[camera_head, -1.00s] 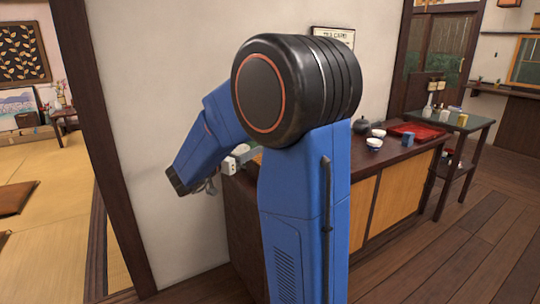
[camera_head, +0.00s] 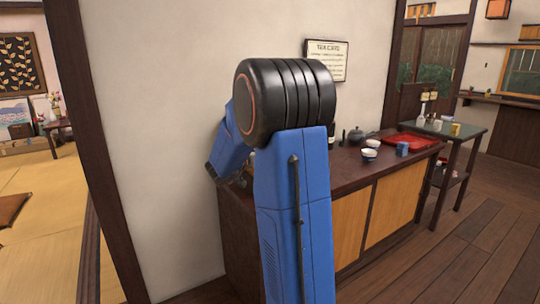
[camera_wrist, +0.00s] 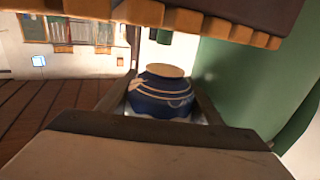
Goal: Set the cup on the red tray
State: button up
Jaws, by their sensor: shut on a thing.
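A dark blue cup (camera_wrist: 163,95) with pale bands shows in the middle of the wrist view. It sits between the jaws of my gripper (camera_wrist: 168,78), which is shut on it. In the head view my gripper (camera_head: 240,181) is small, at the left end of the counter, partly hidden behind my arm. The cup cannot be made out there. The red tray (camera_head: 400,138) lies on the far right part of the counter, well to the right of my gripper.
The dark-topped counter (camera_head: 345,167) stands along the wall. A teapot (camera_head: 356,135), a white bowl (camera_head: 369,154) and a blue box-like cup (camera_head: 402,149) stand near the tray. A side table (camera_head: 455,132) with small items is beyond. A wooden post (camera_head: 97,150) rises at left.

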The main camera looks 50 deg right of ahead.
jog(key=shift+d, duration=0.6)
jog(key=f, duration=0.2)
jog(key=shift+w+d+f, duration=0.15)
jog(key=shift+d+f, duration=0.2)
jog(key=shift+f, duration=0.2)
jog(key=shift+f, duration=0.2)
jog(key=o, duration=1.3)
jog(key=s+a, duration=0.1)
jog(key=a, duration=0.4)
jog(key=s+a, duration=0.1)
jog(key=a, duration=0.5)
jog(key=s+a, duration=0.1)
jog(key=a, duration=0.5)
jog(key=shift+a+r, duration=0.15)
jog(key=shift+r, duration=0.25)
